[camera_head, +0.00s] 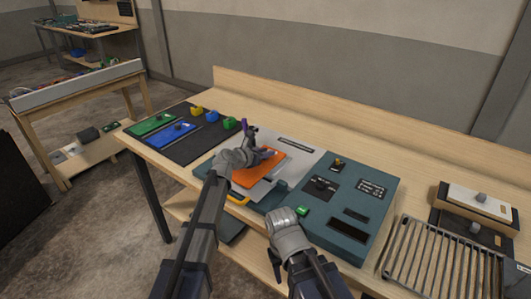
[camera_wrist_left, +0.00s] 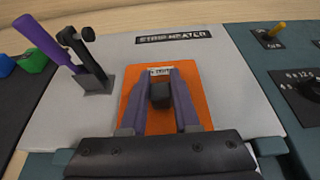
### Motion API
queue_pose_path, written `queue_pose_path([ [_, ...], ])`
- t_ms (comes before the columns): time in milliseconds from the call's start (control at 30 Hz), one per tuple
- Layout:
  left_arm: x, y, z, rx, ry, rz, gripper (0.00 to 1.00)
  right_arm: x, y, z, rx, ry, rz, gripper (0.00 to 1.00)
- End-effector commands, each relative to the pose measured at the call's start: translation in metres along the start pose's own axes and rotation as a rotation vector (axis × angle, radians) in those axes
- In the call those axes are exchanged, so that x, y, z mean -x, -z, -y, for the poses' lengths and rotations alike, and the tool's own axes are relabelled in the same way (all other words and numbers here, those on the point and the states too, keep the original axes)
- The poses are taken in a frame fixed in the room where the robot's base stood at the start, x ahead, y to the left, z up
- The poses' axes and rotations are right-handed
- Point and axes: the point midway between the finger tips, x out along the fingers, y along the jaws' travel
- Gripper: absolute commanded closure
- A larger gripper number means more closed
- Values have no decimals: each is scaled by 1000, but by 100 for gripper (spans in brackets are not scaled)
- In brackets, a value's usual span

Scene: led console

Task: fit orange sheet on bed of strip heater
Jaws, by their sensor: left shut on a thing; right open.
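The orange sheet (camera_head: 270,170) is over the pale bed of the strip heater (camera_head: 302,158), and it also shows in the left wrist view (camera_wrist_left: 205,95). A dark knob (camera_wrist_left: 160,95) stands on the sheet. My left gripper (camera_head: 264,153) is shut on this knob, with a finger on each side. I cannot tell whether the sheet touches the bed. The strip heater's label shows beyond the sheet in the left wrist view (camera_wrist_left: 174,37). My right gripper (camera_head: 284,214) is open near the console's front edge, with nothing seen in it.
A purple-handled lever (camera_wrist_left: 42,45) stands left of the sheet beside a black post (camera_wrist_left: 80,45). A teal control panel (camera_head: 345,195) with a green button (camera_head: 302,210) is to the right. Green and blue sheets (camera_head: 172,134) lie on a dark mat at left. A metal rack (camera_head: 440,262) is far right.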

Motion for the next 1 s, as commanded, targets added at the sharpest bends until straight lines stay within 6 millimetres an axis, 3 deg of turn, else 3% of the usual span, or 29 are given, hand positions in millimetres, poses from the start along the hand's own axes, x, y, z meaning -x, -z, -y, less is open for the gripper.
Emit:
queue_pose_path([
  [1000, -5, 11, 0, 0, 0, 0, 100, -12, 1, 1, 0, 0, 0, 50],
])
